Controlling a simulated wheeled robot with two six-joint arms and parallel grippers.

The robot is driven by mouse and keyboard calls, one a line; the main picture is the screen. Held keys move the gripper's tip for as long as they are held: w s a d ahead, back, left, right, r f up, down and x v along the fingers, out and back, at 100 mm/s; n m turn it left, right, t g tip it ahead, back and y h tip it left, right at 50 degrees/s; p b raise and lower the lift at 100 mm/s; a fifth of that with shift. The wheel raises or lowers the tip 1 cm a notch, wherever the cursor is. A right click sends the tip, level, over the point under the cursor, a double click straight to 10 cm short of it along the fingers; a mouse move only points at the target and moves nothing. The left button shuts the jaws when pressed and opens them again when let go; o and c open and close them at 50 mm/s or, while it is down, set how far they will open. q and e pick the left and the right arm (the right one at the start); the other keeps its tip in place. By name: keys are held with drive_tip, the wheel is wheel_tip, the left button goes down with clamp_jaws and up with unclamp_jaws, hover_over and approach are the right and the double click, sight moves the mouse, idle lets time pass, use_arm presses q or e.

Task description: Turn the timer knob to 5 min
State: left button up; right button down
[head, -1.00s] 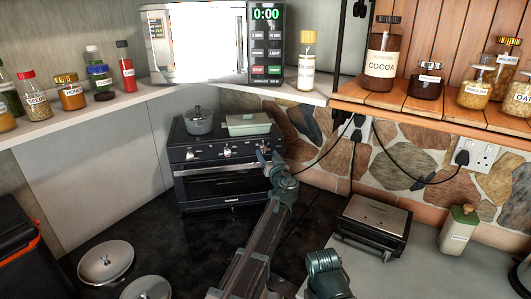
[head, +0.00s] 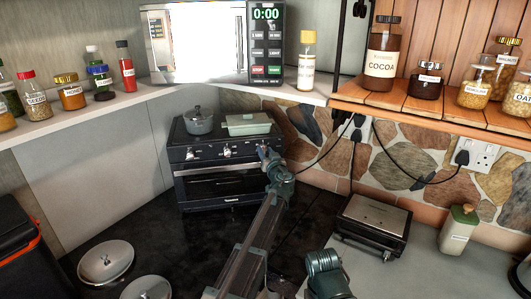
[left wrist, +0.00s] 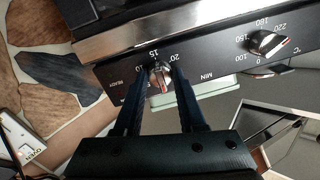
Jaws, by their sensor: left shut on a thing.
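The timer knob (left wrist: 160,77) is a small silver and red knob on the black front panel of the mini oven (head: 222,188). In the left wrist view, numbers including 15 and 20 and the word MIN show around it. A red mark is on the knob, but I cannot tell exactly which number it points to. My left gripper (left wrist: 158,98) is shut on the timer knob, one dark finger on each side. In the head view my left gripper (head: 265,153) is at the right end of the oven's panel and hides the knob there. My right gripper does not show.
A temperature knob (left wrist: 267,42) sits beside the timer knob. A pot (head: 199,122) and a green lidded dish (head: 248,124) stand on the oven. A grill (head: 374,225) stands to its right. Pot lids (head: 105,262) lie at the front left.

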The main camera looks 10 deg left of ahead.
use_arm(q)
clamp_jaws()
drive_tip(key=m+b, duration=0.1)
drive_tip(key=m, duration=0.5)
drive_tip(key=shift+f+t, duration=0.1)
drive_tip(key=shift+t, duration=0.2)
drive_tip(key=m, duration=0.5)
drive_tip(key=shift+m, duration=0.7)
drive_tip(key=o, duration=1.1)
unclamp_jaws()
drive_tip(key=shift+c, duration=0.2)
drive_tip(key=shift+s, duration=0.1)
drive_tip(key=b+v, duration=0.1)
drive_tip(key=v, duration=1.2)
drive_tip(key=shift+s, duration=0.4)
